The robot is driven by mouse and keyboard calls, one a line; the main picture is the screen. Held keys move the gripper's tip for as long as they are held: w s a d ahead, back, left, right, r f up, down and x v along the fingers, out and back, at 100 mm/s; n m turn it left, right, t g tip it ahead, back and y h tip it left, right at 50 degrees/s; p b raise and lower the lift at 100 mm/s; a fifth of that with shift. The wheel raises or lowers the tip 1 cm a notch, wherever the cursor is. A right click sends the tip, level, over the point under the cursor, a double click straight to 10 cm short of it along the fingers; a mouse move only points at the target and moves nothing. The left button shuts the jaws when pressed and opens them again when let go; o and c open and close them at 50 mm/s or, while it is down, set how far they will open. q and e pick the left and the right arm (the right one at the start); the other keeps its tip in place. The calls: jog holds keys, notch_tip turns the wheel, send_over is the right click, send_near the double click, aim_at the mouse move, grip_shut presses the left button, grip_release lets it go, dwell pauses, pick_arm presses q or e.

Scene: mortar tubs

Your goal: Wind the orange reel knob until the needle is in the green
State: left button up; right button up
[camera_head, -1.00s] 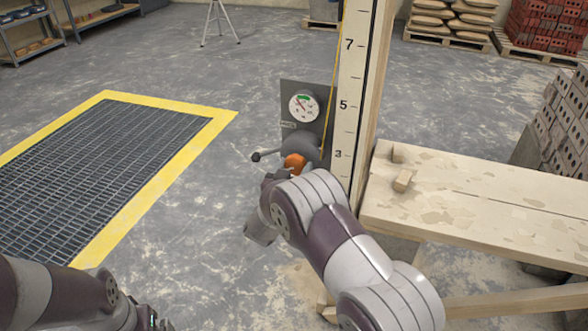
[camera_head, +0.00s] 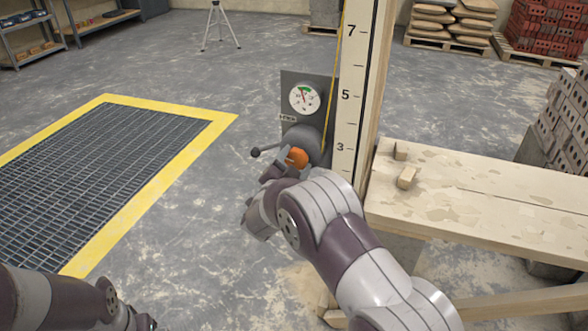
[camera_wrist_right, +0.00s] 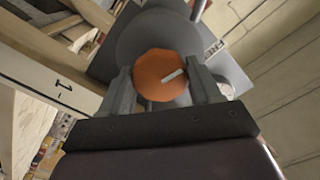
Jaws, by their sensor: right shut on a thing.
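The orange reel knob (camera_head: 298,157) sits on the front of the grey reel (camera_head: 303,139), below a round white gauge (camera_head: 304,98) on a dark plate. The gauge has a green band near its top. Its small needle points roughly upward at the band, but is too small to place exactly. My right gripper (camera_head: 285,166) is shut on the knob. In the right wrist view its two fingers (camera_wrist_right: 160,82) press on either side of the knob (camera_wrist_right: 152,72), which shows a white mark. My left arm is at the bottom left, its gripper (camera_head: 146,322) mostly cut off.
A tall numbered scale board (camera_head: 347,110) with a yellow line stands right of the reel. A wooden bench (camera_head: 490,205) stands at the right. The floor to the left is open, with a yellow-edged grate (camera_head: 100,150).

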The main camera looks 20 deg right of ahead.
jog(key=shift+f+m+b, duration=0.1)
jog(key=shift+m+b, duration=0.95)
jog(key=shift+m, duration=0.55)
jog(key=o, duration=1.1)
jog(key=shift+c, duration=0.2)
jog(key=p+v, duration=0.2)
jog(key=v, duration=1)
jog(key=shift+s+a, duration=0.2)
jog(key=shift+s, duration=0.1)
